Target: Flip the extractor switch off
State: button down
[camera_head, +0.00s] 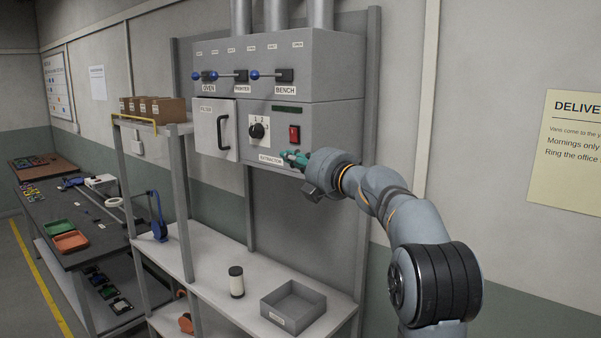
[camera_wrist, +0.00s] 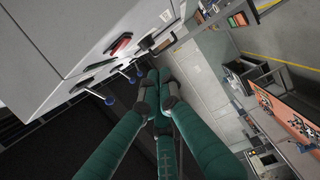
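The extractor switch (camera_head: 294,134) is a red rocker on the front of the grey wall cabinet (camera_head: 335,125), right of a black dial. A white "EXTRACTOR" label (camera_head: 270,158) sits below it. My gripper (camera_head: 290,156), with teal fingers, is just below the switch, near the cabinet's lower edge; contact cannot be told. The switch's tilt is too small to read.
The black dial (camera_head: 257,130) and filter door (camera_head: 215,130) are left of the switch. Blue-knobbed levers (camera_head: 254,75) stick out above. Open space lies between the shelf and cabinet.

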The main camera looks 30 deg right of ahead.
jog(key=s, duration=0.2)
jog(key=s+b, duration=0.1)
jog(key=s, duration=0.1)
jog(key=shift+s+d+f, duration=0.1)
jog(key=shift+d, duration=0.2)
jog(key=shift+a, duration=0.1)
